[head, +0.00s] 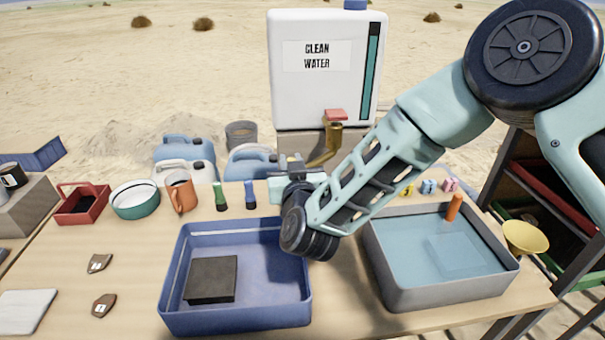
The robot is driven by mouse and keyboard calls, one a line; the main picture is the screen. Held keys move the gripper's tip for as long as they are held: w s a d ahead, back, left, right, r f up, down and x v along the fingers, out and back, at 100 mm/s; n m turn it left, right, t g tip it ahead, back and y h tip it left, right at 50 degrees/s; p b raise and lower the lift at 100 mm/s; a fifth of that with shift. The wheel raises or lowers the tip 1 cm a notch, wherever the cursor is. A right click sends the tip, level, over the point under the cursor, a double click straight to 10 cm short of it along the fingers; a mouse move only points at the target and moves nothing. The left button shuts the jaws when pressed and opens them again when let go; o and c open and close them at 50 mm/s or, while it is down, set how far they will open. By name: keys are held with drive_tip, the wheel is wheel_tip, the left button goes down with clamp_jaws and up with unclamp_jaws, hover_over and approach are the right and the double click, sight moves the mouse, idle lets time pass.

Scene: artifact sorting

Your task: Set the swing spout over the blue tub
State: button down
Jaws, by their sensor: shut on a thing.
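The brass swing spout (326,148) comes out under a red tap handle (336,115) on the white clean water tank (320,90). It points down and to the left, and its tip lies behind the back right part of the blue tub (177,270). My gripper (292,160) is at the spout's outer end, shut on it; my wrist partly hides the fingers. The blue tub stands at the table's front middle with a dark flat block (211,279) inside.
A grey tub (440,298) of water stands to the right, with an orange stick (454,207) in it. An orange mug (180,192), green bowl (135,200) and red carrier (82,205) stand at the back left. Two brown shards (99,263) lie left of the blue tub.

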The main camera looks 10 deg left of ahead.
drive_tip(key=shift+w+a, duration=0.35)
drive_tip(key=shift+a, duration=0.25)
drive_tip(key=c, duration=1.3)
unclamp_jaws()
drive_tip(key=b+v, duration=0.3)
drive_tip(key=v, duration=1.4)
drive_tip(key=shift+s+d, duration=0.15)
